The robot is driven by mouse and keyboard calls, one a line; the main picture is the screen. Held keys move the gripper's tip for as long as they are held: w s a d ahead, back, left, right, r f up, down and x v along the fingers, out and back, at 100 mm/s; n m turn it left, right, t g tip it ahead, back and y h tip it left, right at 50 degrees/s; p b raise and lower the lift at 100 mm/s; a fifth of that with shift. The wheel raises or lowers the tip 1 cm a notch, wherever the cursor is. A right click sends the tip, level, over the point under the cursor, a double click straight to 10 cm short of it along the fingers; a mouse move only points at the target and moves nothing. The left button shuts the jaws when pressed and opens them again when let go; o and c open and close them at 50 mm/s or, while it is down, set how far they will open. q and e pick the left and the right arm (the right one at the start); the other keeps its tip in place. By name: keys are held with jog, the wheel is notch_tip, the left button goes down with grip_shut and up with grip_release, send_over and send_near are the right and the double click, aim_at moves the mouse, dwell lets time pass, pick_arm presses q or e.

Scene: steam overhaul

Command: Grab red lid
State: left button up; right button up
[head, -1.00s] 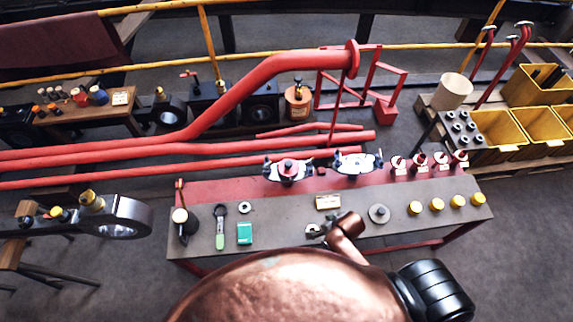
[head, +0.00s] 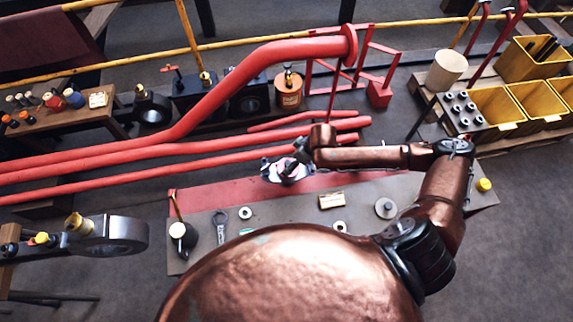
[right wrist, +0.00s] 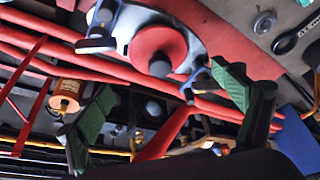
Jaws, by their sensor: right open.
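The red lid (right wrist: 172,45) shows in the right wrist view as a round red disc with a dark knob at its middle. It sits on a pale metal body with clamps around its edge. In the head view this clamped body (head: 273,173) stands at the back edge of the bench, and the lid is mostly hidden behind my right gripper (head: 299,157). In the right wrist view the green-padded fingers of my right gripper (right wrist: 165,92) are spread apart, with the lid in front of the gap and not gripped. My left gripper is out of view.
Red pipes (head: 180,150) run just behind the bench (head: 270,212). A dark-headed tool (head: 183,236), a wrench (head: 220,226) and metal rings lie on it. Yellow bins (head: 497,105) stand at the right. My right arm covers the bench's back right.

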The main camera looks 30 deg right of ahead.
jog(key=shift+x, duration=0.9)
jog(key=shift+f, duration=0.35)
jog(key=b+x, duration=0.1)
jog(key=x, duration=0.2)
jog(key=shift+s+f+b, duration=0.1)
jog(key=shift+f+b, duration=0.2)
jog(key=shift+f, duration=0.3)
jog(key=c, duration=0.9)
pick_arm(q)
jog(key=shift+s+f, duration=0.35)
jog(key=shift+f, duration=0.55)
pick_arm(e)
jog(key=shift+r, duration=0.1)
jog(key=c, duration=1)
